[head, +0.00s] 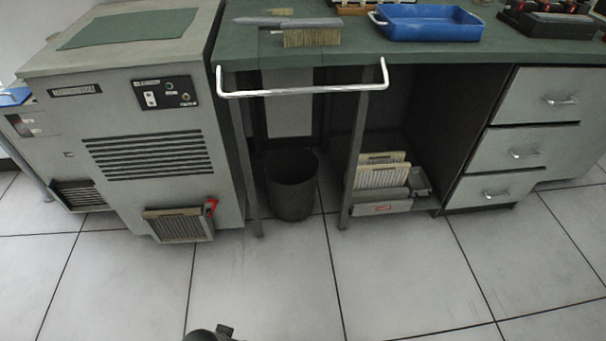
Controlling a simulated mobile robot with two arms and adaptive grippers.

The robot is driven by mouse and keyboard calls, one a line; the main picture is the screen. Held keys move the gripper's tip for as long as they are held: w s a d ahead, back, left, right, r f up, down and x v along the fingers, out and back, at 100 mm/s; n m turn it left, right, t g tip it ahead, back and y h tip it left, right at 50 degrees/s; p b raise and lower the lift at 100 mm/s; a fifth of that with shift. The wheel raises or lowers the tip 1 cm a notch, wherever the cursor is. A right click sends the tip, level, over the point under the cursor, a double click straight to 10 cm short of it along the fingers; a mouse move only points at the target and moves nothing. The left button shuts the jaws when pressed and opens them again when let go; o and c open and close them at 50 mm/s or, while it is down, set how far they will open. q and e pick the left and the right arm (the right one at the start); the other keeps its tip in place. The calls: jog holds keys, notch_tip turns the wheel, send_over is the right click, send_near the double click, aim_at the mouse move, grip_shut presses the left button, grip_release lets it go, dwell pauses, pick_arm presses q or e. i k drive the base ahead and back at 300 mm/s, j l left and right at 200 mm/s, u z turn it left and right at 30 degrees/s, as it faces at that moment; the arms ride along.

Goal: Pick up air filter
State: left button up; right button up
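A framed filter with a pleated, tan-grey face (179,225) sits low on the front of the grey machine (150,110), leaning slightly outward at its base. A red latch or handle (211,207) is at its upper right corner. Several pale, ribbed panels that look like filters (382,172) stand upright on the low shelf under the bench. I cannot tell which of these is the air filter meant. A small dark part of mine (210,333) shows at the bottom edge, left of the middle. No gripper fingers can be made out.
A dark waste bin (292,185) stands under the bench between metal legs. A white rail (300,91) juts from the bench front. The bench top (370,52) holds a brush (311,36) and a blue tray (428,22). Drawers (535,95) are at right. The tiled floor in front is clear.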

aim_at(180, 225)
jog(key=u, duration=1.25)
